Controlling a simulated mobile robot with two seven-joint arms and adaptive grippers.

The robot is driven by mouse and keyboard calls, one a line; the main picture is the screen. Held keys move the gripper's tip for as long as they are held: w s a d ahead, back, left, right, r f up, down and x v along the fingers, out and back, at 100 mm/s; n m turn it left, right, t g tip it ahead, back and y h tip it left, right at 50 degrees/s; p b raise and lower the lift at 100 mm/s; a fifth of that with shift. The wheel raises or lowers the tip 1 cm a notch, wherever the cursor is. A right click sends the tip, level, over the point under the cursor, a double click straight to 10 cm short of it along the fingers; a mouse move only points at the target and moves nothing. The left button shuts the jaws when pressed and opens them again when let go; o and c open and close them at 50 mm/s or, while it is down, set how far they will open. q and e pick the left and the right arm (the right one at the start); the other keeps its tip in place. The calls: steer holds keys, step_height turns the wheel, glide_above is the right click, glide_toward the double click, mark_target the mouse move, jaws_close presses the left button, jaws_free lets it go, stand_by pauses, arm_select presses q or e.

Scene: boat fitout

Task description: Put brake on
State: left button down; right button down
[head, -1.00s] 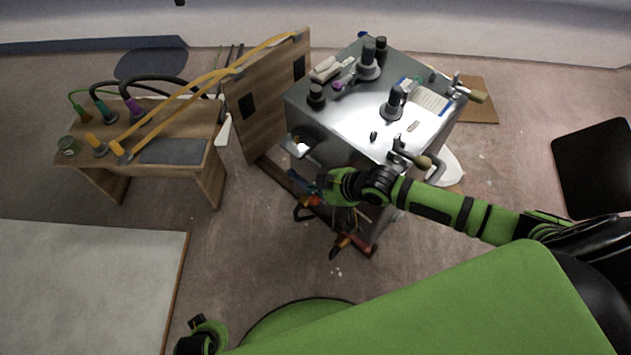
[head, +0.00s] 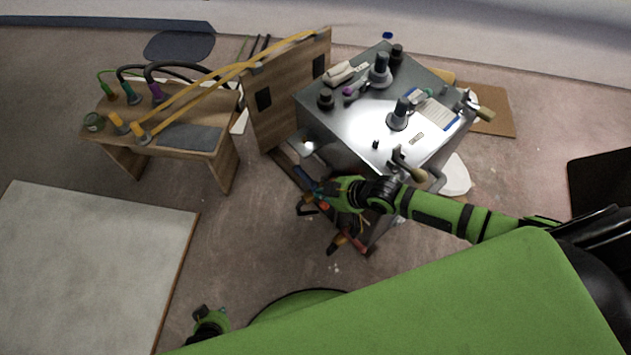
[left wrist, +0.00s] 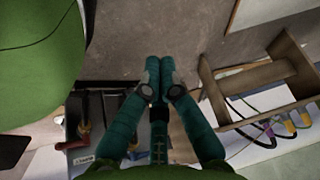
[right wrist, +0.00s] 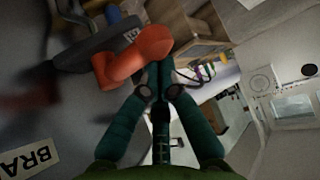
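The orange-red brake lever handle (right wrist: 135,56), on a dark grey mount, is in the right wrist view. A partly cut-off label (right wrist: 30,158) reading "BRA" lies below it at left. My right gripper (right wrist: 159,68) has its teal fingers together, its tips right beside the handle's end; I cannot tell whether they touch it. In the head view my right gripper (head: 318,190) is low at the side of the grey metal cart, where the lever is hard to make out. My left gripper (left wrist: 159,65) is shut and empty above the floor; part of it shows at the head view's bottom left (head: 207,322).
The cart top (head: 350,125) carries several dark fittings, a cloth roll and a card. A wooden bench (head: 165,125) with hoses and yellow-ended bars stands left. Red-handled tools (head: 345,242) sit low on the cart. A pale board (head: 90,270) lies bottom left; floor between is clear.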

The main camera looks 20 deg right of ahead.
arm_select(q)
steer(key=shift+a+r, duration=0.1)
steer(key=shift+r, duration=0.05)
arm_select(e)
steer(key=shift+s+d, duration=0.2)
steer(key=shift+s, duration=0.05)
steer(key=shift+s+d+p, duration=0.1)
steer(key=shift+d+p, duration=0.05)
steer(key=shift+p, duration=0.3)
arm_select(q)
steer(key=shift+g, duration=0.6)
steer(key=s, duration=0.2)
steer(key=s+p, duration=0.1)
steer(key=s, duration=0.1)
steer(key=s+p, duration=0.1)
steer(key=shift+s+a+r, duration=0.1)
steer(key=shift+s+a, duration=0.2)
steer(key=shift+s, duration=0.1)
arm_select(e)
steer(key=shift+s+d, duration=0.25)
steer(key=shift+d, duration=0.35)
steer(key=shift+s+d, duration=0.25)
steer(key=shift+d, duration=0.35)
arm_select(q)
steer(key=shift+s, duration=0.1)
steer(key=shift+s, duration=0.55)
arm_select(e)
steer(key=shift+d, duration=0.15)
